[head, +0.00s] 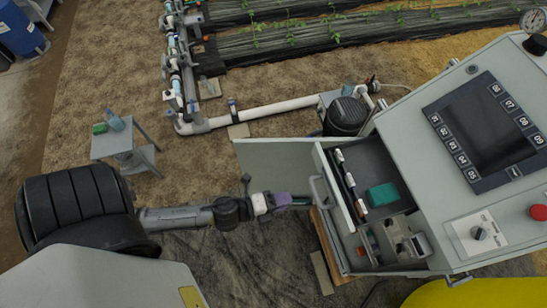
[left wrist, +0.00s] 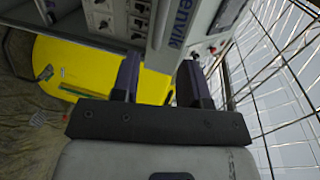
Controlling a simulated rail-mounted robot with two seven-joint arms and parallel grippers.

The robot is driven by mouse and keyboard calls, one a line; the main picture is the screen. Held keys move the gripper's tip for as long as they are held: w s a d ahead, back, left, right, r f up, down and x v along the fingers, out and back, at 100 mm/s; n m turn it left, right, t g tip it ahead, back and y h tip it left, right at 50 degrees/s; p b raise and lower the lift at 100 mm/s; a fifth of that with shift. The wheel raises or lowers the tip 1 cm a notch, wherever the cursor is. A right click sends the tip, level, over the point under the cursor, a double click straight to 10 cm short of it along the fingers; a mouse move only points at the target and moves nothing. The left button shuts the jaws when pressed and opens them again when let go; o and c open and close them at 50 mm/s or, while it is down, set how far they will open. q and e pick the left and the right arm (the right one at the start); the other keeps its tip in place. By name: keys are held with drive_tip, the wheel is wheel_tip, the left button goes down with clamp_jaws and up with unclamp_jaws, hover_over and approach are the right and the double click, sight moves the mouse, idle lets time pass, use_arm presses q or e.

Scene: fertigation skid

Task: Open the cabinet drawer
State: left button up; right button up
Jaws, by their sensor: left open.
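The grey cabinet (head: 405,108) stands at the right in the head view, with a dark screen on its sloped top. Its drawer (head: 335,182) stands out to the left, with its inside visible from above. A teal box (head: 382,195) and several small devices lie in it. A bar handle (head: 316,190) is on the drawer's front. My left gripper (head: 300,199) is open beside this handle; I cannot tell whether it touches. In the left wrist view, the open fingers (left wrist: 160,82) are apart, with a grey lettered surface beyond them. My right gripper is not in view.
A flat grey panel (head: 275,156) sticks out left of the cabinet, just behind my left gripper. A red button (head: 538,212) is on the cabinet. White pipes (head: 262,112) and a dark round tank (head: 345,116) stand behind. A small side table (head: 125,144) is at left.

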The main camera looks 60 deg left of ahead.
use_arm(q)
drive_tip(key=shift+v, duration=1.3)
